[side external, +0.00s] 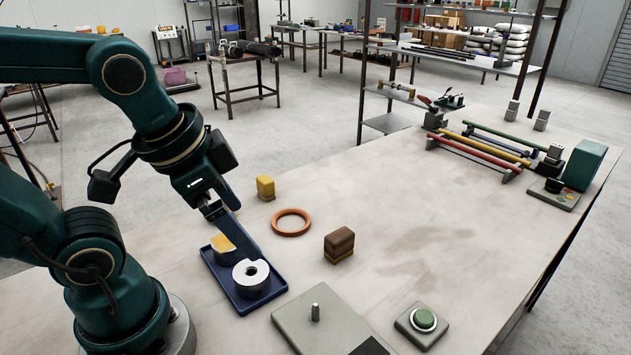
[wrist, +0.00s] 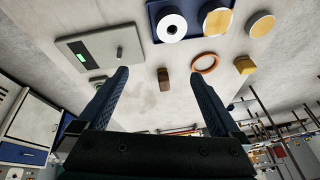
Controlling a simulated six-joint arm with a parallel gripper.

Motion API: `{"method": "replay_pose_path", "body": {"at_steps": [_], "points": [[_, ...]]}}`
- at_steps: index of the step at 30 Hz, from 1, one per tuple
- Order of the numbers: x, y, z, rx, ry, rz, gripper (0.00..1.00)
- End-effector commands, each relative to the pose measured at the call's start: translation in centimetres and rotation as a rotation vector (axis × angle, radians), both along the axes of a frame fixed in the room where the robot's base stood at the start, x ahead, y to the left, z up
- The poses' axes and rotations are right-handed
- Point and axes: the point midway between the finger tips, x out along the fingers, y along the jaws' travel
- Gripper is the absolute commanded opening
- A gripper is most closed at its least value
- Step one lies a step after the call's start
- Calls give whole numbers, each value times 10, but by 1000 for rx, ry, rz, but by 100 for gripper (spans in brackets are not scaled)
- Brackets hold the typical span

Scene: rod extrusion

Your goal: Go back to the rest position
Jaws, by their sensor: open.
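My gripper (side external: 215,212) is above the far end of the blue tray (side external: 262,305), pointing down in the side view. In the wrist view its two fingers (wrist: 170,76) stand wide apart with nothing between them. The tray holds a white ring-shaped piece (side external: 250,274) and a yellow-topped piece (side external: 222,243), which the gripper partly hides in the side view. A second yellow-topped round piece (wrist: 262,24) shows beside the tray in the wrist view.
An orange ring (side external: 291,222), a yellow block (side external: 265,188) and a brown block (side external: 339,243) stand on the table. A grey plate with a peg (side external: 315,312) and a green button box (side external: 423,322) are in front. Coloured rods (side external: 480,150) lie at the back right. The middle right is clear.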

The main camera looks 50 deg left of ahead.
Motion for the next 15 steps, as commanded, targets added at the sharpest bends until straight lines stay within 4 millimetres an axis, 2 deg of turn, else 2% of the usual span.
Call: {"method": "replay_pose_path", "body": {"at_steps": [3,6,15], "points": [[-4,-9,2,-103,-77,128,100],[-5,-13,2,-148,-105,181,100],[-5,-13,2,-157,-108,194,100]]}}
